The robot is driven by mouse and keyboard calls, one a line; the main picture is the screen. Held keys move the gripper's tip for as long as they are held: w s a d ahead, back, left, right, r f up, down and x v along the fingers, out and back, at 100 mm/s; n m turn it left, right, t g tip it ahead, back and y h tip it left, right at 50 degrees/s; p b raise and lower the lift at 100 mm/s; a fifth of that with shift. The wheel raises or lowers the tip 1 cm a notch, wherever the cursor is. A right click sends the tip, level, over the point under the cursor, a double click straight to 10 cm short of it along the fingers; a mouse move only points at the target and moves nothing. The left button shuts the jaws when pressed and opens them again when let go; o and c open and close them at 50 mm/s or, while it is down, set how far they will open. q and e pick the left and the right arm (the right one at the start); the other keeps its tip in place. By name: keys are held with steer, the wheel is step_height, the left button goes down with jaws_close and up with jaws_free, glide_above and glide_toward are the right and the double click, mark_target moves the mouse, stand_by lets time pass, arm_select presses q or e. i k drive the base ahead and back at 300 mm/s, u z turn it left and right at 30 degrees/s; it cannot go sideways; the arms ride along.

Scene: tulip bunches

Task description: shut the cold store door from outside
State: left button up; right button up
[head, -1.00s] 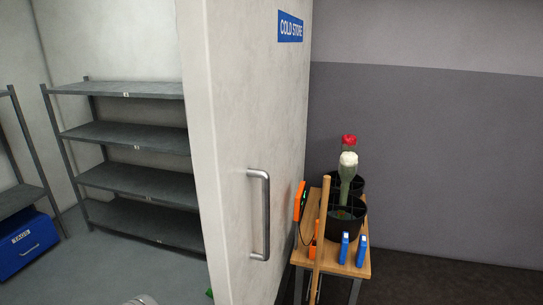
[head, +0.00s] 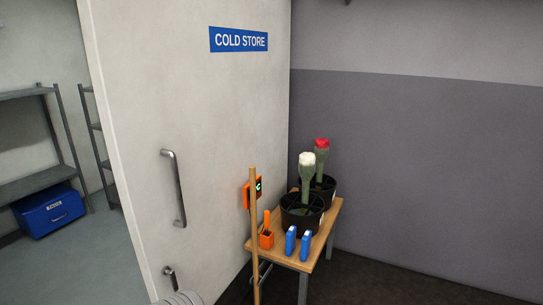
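The cold store door (head: 215,130) is a pale slab standing open, with its free edge to the left and the store's interior showing past it. It carries a blue COLD STORE sign (head: 239,40) and an upright metal bar handle (head: 178,188). A smaller dark metal fitting (head: 170,277) shows low on the door near the bottom edge; I cannot tell just what it is. A grey ribbed rounded part, likely of my own arm, shows at the bottom edge, in front of the door. No gripper fingers are visible, and nothing is seen touching the bar handle.
Inside are grey shelves (head: 33,186) and a blue box (head: 48,211). Right of the door, a wooden table (head: 322,240) holds black buckets (head: 302,216) with white and red tulip bunches, and blue items (head: 291,240). A wooden pole (head: 254,225) stands before it. Dark floor at right is clear.

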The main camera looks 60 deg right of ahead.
mark_target(191, 96)
steer(key=k, duration=0.55)
steer(key=z, duration=0.65)
steer(key=i, duration=0.85)
steer(key=z, duration=1)
steer(key=i, duration=0.95)
steer(key=z, duration=0.15)
